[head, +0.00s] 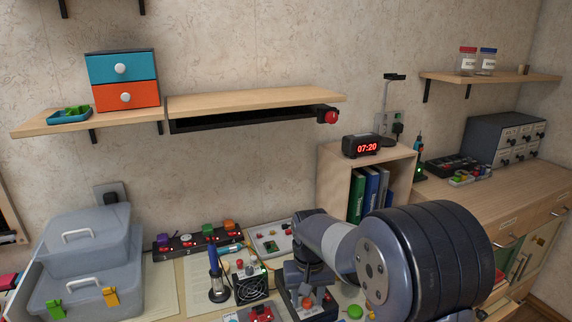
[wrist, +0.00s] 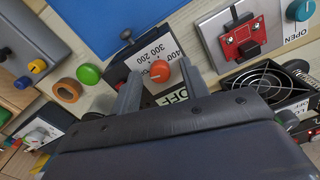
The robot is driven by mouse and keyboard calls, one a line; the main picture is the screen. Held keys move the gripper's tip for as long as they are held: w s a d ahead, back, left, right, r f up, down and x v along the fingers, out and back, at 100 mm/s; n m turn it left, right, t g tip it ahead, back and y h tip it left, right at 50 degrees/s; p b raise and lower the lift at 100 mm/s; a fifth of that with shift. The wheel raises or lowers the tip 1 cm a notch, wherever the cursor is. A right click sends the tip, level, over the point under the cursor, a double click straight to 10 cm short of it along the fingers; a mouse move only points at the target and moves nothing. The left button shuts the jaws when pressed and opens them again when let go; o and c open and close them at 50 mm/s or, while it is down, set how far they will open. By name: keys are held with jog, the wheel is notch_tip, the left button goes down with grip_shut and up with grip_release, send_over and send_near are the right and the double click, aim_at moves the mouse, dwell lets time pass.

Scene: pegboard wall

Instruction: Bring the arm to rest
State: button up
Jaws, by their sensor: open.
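My arm reaches down over the workbench in the head view, with its large dark joint at the lower right. My gripper (wrist: 160,80) is open and empty in the wrist view, its two grey fingers pointing at an orange knob (wrist: 159,71). The knob shows between the fingertips, on a dark box with a dial marked 200, 300 and 400. The fingers look apart from the knob, but the depth is hard to judge. In the head view the same knob (head: 307,302) shows just below the gripper, and the fingers are mostly hidden there.
A cubby (head: 330,180) with a clock (head: 361,146) stands behind the arm.

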jog(key=m+b, duration=0.2)
jog(key=m, duration=0.2)
jog(key=shift+f+m, duration=0.15)
jog(key=shift+m, duration=0.15)
jog(key=shift+m+b, duration=1.05)
jog(key=shift+m, duration=0.45)
jog(key=shift+r, duration=0.2)
